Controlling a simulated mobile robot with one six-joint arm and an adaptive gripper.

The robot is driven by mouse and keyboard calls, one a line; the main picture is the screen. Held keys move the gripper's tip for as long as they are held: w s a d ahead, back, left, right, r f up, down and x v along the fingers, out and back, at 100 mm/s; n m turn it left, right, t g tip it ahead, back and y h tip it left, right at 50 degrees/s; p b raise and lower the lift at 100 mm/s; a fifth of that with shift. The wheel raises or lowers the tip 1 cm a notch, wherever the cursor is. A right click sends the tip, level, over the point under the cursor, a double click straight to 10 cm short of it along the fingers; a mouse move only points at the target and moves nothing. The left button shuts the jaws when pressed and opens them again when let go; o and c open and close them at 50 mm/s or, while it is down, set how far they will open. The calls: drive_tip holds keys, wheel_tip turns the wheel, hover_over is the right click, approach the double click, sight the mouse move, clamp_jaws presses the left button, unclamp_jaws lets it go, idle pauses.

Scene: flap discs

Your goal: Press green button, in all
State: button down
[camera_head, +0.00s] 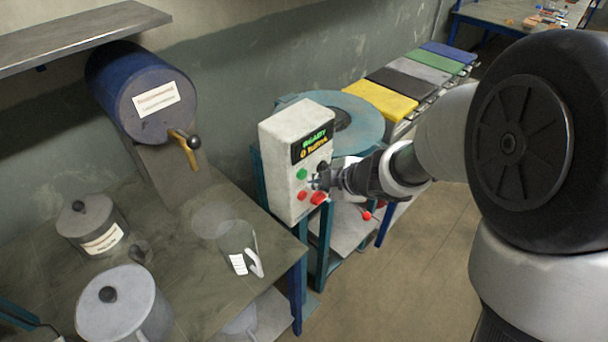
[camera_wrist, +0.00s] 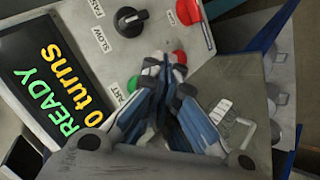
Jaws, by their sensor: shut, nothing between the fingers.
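The control box (camera_head: 283,165) is pale and upright, with a lit display (camera_head: 312,145) that reads "READY 0 turns" in the wrist view (camera_wrist: 50,95). Its green button (camera_head: 301,174) sits on the front face below the display. In the wrist view the green button (camera_wrist: 132,85) is partly hidden by my fingers. My gripper (camera_head: 318,183) is shut and empty in front of the panel, just right of the green button. In the wrist view my gripper (camera_wrist: 164,65) has its fingertips between the green button and a red one. Contact with the panel cannot be told.
A black knob (camera_wrist: 130,20) and red buttons (camera_wrist: 188,12) share the panel. A teal round table (camera_head: 355,120) stands behind the box. A glass jug (camera_head: 238,243), lidded pots (camera_head: 125,300) and a blue drum (camera_head: 140,90) stand to the left. Coloured slabs (camera_head: 380,100) lie behind.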

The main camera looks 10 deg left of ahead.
drive_tip(key=shift+a, duration=0.1)
drive_tip(key=shift+w+a, duration=0.2)
drive_tip(key=shift+w, duration=0.05)
